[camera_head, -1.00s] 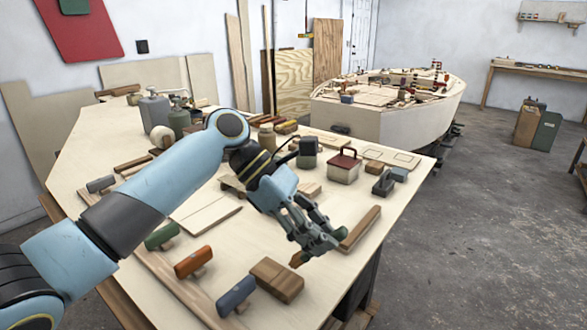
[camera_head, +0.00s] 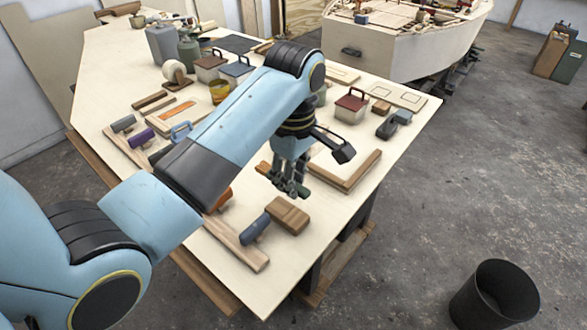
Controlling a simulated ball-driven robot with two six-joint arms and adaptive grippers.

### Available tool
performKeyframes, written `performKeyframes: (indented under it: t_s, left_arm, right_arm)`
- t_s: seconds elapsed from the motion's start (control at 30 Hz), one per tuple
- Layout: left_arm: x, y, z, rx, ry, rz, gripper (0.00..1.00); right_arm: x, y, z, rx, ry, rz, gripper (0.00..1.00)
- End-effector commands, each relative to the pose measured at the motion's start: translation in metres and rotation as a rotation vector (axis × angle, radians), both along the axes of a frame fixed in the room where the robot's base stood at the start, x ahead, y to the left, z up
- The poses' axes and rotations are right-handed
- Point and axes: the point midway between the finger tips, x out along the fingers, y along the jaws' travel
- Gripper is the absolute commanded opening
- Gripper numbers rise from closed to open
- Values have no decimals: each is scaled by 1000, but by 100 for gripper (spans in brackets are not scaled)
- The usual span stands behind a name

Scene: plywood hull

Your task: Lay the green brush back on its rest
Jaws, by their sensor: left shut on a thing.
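My left gripper (camera_head: 292,190) points down over the near part of the plywood bench (camera_head: 325,215). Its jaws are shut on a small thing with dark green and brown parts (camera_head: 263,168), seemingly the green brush. The fingers hide most of it. It appears held above the bench top, just behind a brown wooden block (camera_head: 289,214). A slate-blue-handled tool (camera_head: 255,228) lies to the left of that block on a long wooden rail (camera_head: 238,246). My arm covers the middle of the rail, and I cannot pick out the brush's rest for certain. My right gripper is out of view.
An L-shaped wooden strip (camera_head: 350,175) lies right of the gripper. A red-lidded box (camera_head: 351,106) and a dark tool (camera_head: 387,128) stand behind it. Cans and boxes crowd the far left. A black bin (camera_head: 495,296) stands on the floor.

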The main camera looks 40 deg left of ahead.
Motion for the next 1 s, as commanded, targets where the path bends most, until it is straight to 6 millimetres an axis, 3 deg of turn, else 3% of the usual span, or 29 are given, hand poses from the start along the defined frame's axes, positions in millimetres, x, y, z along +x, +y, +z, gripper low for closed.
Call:
performKeyframes:
  t_s: [0.7, 1.0]
  left_arm:
    - [0, 0, -55, -1, 0, 1, 0]
    - [0, 0, -80, -1, -1, 1, 0]
  right_arm:
    - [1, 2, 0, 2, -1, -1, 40]
    - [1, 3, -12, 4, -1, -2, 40]
